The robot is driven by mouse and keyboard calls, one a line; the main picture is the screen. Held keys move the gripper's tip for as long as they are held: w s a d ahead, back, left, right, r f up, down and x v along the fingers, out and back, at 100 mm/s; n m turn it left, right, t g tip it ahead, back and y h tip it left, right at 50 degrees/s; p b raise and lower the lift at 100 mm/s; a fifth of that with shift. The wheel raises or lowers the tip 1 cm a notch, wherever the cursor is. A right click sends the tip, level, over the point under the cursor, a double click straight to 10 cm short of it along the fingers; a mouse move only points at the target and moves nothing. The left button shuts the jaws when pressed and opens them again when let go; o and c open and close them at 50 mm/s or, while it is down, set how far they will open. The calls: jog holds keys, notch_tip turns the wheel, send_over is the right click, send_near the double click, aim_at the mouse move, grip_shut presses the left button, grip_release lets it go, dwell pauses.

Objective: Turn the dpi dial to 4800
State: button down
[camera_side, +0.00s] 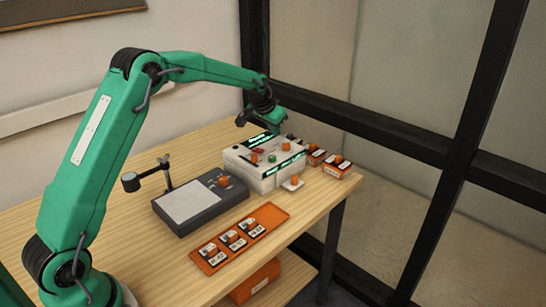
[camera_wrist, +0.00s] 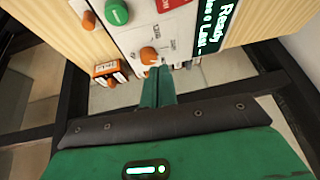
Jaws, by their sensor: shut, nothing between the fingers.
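The pale scanner-like box (camera_side: 262,166) stands on the table with lit dark displays, a green knob and orange knobs. In the wrist view an orange knob (camera_wrist: 149,56) sits on its pale panel (camera_wrist: 128,42), with small printed marks around it too blurred to read. It looks like the dpi dial, but I cannot tell its setting. My gripper (camera_wrist: 158,72) is shut and empty, its fingertips close beside this knob; I cannot tell if they touch. In the side view my gripper (camera_side: 277,116) is above the rear of the box.
A green knob (camera_wrist: 116,12) and a display reading "Ready" (camera_wrist: 212,20) are close by. Small orange boxes (camera_side: 336,167) stand right of the machine. A dark flat device (camera_side: 200,203) and an orange tray (camera_side: 273,217) lie in front. A black-framed glass partition (camera_side: 400,125) stands behind.

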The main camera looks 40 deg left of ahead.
aim_at(286, 147)
jog(key=shift+r, duration=0.4)
jog(key=shift+d+r, duration=0.25)
jog(key=shift+d, duration=0.3)
jog(key=shift+d+r, duration=0.25)
jog(key=shift+d, duration=0.25)
jog(key=shift+f, duration=0.1)
jog(key=shift+f, duration=3.4)
jog(key=shift+w+a, duration=0.1)
jog(key=shift+w, duration=0.2)
